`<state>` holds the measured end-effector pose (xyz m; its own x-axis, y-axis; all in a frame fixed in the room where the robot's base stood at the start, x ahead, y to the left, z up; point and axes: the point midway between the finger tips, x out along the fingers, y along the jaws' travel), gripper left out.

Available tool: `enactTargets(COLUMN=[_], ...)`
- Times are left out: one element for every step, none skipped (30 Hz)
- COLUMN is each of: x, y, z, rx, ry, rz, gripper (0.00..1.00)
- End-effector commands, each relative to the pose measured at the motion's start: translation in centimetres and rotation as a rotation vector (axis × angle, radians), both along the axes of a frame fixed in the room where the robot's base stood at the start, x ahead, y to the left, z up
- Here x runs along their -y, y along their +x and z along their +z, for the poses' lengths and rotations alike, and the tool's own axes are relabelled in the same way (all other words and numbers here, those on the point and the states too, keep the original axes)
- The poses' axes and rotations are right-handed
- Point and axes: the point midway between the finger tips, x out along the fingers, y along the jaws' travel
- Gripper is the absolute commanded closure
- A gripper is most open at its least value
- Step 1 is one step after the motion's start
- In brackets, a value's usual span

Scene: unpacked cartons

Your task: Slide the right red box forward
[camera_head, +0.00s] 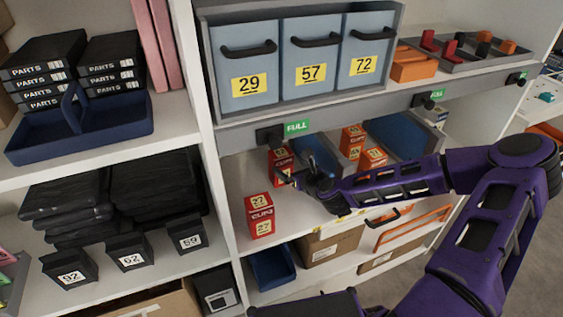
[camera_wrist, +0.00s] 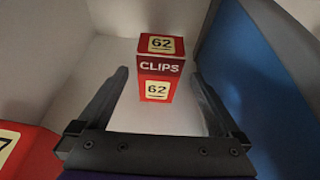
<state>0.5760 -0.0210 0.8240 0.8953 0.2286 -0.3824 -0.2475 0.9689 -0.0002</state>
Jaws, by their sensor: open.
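A red CLIPS box labelled 62 (camera_wrist: 161,66) stands upright on the white shelf in the wrist view. My gripper (camera_wrist: 159,76) is open, with one finger on each side of this box and a visible gap on both sides. In the head view my gripper (camera_head: 287,178) reaches into the shelf bay from the right, close to a red box (camera_head: 280,160) that it partly hides. A second red CLIPS box labelled 27 (camera_head: 260,217) stands nearer the shelf's front, to the left. Part of a red box (camera_wrist: 22,150) shows at the wrist view's lower left.
A blue bin (camera_head: 320,155) stands right of the gripper, and a blue wall (camera_wrist: 255,85) is close to the right finger. Orange-red boxes (camera_head: 352,138) stand farther right. The upper shelf's edge (camera_head: 350,117) runs above my arm. Bare shelf surrounds the 27 box.

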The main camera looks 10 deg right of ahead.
Motion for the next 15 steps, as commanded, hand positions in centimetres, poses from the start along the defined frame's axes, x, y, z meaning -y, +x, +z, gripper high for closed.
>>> enactTargets(x=[-0.3, -0.5, -0.7, -0.8, -0.9, -1.1, -1.2, -1.3, -1.4, -1.5, -1.6, -1.6, -1.7, -1.7, -1.8], y=[1.0, 1.5, 2.2, 2.8, 3.2, 3.9, 4.3, 4.7, 5.2, 5.6, 5.9, 6.2, 6.4, 6.6, 6.8], z=[-0.5, -0.8, -1.1, -1.3, -1.5, -1.8, -1.9, -2.1, -2.3, -2.5, -2.6, -2.7, -2.8, -2.9, -3.0], rx=[0.000, 0.000, 0.000, 0.000, 0.000, 0.000, 0.000, 0.000, 0.000, -0.001, -0.001, -0.001, -0.001, -0.001, 0.000], ry=[-0.001, 0.000, 0.000, -0.001, 0.000, 0.000, 0.000, 0.000, -0.001, -0.001, -0.001, -0.001, -0.001, -0.001, 0.000], rz=[0.001, 0.002, 0.002, 0.003, 0.002, 0.002, 0.001, 0.001, 0.001, 0.001, 0.001, 0.001, 0.001, 0.001, 0.000], gripper=[0.00, 0.00, 0.00, 0.00, 0.00, 0.00, 0.00, 0.00, 0.00, 0.00, 0.00, 0.00, 0.00, 0.00, 0.00])
